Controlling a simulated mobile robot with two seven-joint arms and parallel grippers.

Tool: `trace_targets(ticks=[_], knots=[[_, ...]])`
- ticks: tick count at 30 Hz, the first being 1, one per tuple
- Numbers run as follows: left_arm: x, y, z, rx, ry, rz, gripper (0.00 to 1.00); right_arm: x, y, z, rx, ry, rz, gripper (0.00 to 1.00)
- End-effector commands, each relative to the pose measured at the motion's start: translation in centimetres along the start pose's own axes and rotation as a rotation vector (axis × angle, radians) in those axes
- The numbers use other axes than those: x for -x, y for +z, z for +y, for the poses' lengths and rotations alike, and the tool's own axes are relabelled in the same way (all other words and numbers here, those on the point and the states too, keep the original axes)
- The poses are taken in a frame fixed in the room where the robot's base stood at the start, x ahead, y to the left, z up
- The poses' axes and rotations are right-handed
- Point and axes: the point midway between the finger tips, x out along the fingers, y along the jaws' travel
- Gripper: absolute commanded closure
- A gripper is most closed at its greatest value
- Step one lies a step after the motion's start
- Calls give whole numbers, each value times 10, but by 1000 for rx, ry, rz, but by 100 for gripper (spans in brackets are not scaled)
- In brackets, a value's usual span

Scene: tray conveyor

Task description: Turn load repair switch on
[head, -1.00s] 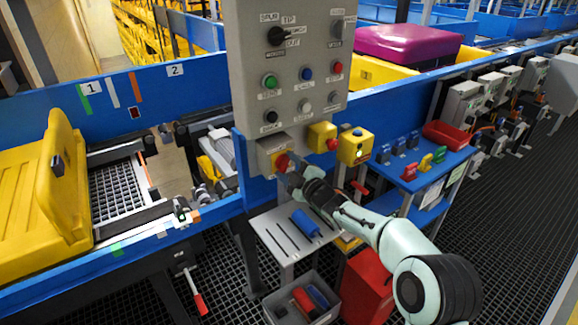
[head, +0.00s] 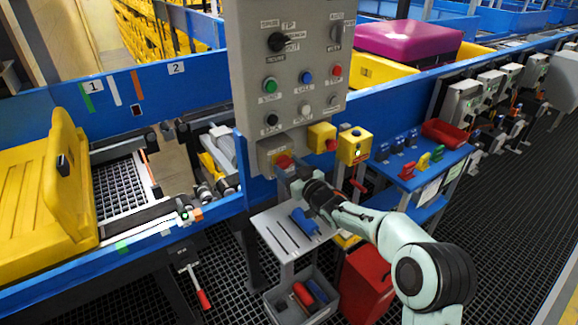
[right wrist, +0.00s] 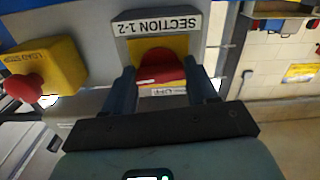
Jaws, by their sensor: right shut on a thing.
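A grey switch box (head: 266,152) with a red knob (head: 284,161) on a yellow face hangs under the large grey control panel. In the right wrist view the red knob (right wrist: 160,68) sits below a label reading "SECTION 1-2" (right wrist: 163,26). My right gripper (head: 292,172) is at this knob, its two dark fingers on either side, shut on it; it also shows in the right wrist view (right wrist: 160,82). A yellow box (right wrist: 50,65) with a label that seems to begin "LOAD" and a red button (right wrist: 25,88) is to the left there. My left gripper is not in view.
The control panel (head: 290,75) carries several buttons and rotary switches. Two yellow boxes (head: 321,135) (head: 352,147) are to the right of the grey switch box. A small grey shelf (head: 275,228) with a blue tool is below. The blue conveyor rail (head: 110,270) runs left.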

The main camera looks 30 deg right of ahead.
Motion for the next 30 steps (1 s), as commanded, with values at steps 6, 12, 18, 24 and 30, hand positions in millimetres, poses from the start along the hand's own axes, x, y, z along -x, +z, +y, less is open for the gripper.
trace_targets(ticks=[6, 12, 18, 24, 30], knots=[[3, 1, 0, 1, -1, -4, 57, 0, 1, 0, -85, 0, -2, 73], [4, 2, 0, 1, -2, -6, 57, 0, 1, 0, -119, 0, -2, 73], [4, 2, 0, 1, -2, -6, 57, 0, 1, 0, -126, 0, -2, 73], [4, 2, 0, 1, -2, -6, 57, 0, 1, 0, -126, 0, -2, 73], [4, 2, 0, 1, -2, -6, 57, 0, 1, 0, -124, 0, -2, 17]])
